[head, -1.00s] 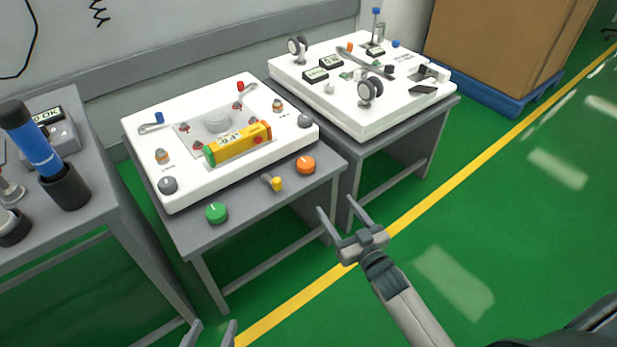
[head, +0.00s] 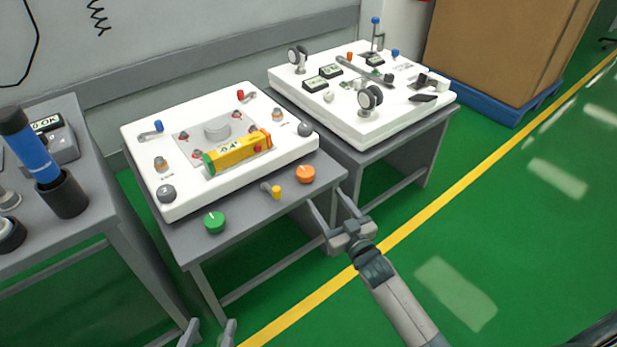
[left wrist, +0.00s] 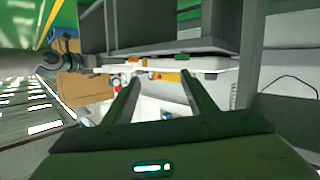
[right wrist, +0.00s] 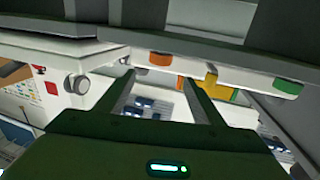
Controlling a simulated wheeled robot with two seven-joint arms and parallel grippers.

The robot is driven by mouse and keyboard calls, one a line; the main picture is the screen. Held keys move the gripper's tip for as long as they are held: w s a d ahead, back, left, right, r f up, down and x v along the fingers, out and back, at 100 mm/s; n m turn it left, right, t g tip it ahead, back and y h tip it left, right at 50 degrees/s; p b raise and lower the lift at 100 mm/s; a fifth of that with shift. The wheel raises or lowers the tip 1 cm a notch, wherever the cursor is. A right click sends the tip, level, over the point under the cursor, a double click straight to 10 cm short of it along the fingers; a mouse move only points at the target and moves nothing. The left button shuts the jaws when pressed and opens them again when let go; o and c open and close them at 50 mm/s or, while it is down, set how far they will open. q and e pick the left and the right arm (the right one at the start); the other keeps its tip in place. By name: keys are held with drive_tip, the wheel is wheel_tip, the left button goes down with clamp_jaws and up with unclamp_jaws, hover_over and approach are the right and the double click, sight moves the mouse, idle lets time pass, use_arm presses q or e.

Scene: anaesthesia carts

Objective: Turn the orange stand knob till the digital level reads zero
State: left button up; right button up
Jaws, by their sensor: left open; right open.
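The orange knob (head: 306,174) sits at the front right of the middle grey table. It also shows in the right wrist view (right wrist: 160,58). The yellow digital level (head: 238,152) lies on the white stand (head: 190,200) behind the knobs; its small display seems to read about 0.4, with any sign unclear. My right gripper (head: 327,198) is open and empty, just right of and below the orange knob in the head view, apart from it. My left gripper (head: 210,327) is open and empty, low at the bottom edge, in front of the table.
A green knob (head: 214,222) and a yellow-tipped part (head: 272,191) are along the same table front. A second white panel (head: 350,115) with gauges stands on the table to the right. A blue cylinder (head: 37,155) stands on the left table. Green floor in front is clear.

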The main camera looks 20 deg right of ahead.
sight(309, 177)
drive_tip(key=w, duration=0.3)
drive_tip(key=w+a+b, duration=0.1)
drive_tip(key=w, duration=0.6)
drive_tip(key=shift+a+f+b, duration=0.1)
drive_tip(key=shift+a+b, duration=0.15)
drive_tip(key=shift+b, duration=0.1)
use_arm(q)
wheel_tip(309, 177, up, 7)
drive_tip(key=d+t+h, duration=0.1)
drive_tip(key=t, duration=0.3)
drive_tip(key=shift+d+r, duration=0.15)
drive_tip(key=shift+d, duration=0.1)
use_arm(e)
drive_tip(key=shift+w+a, duration=0.15)
drive_tip(key=shift+w, duration=0.65)
drive_tip(key=c, duration=1.1)
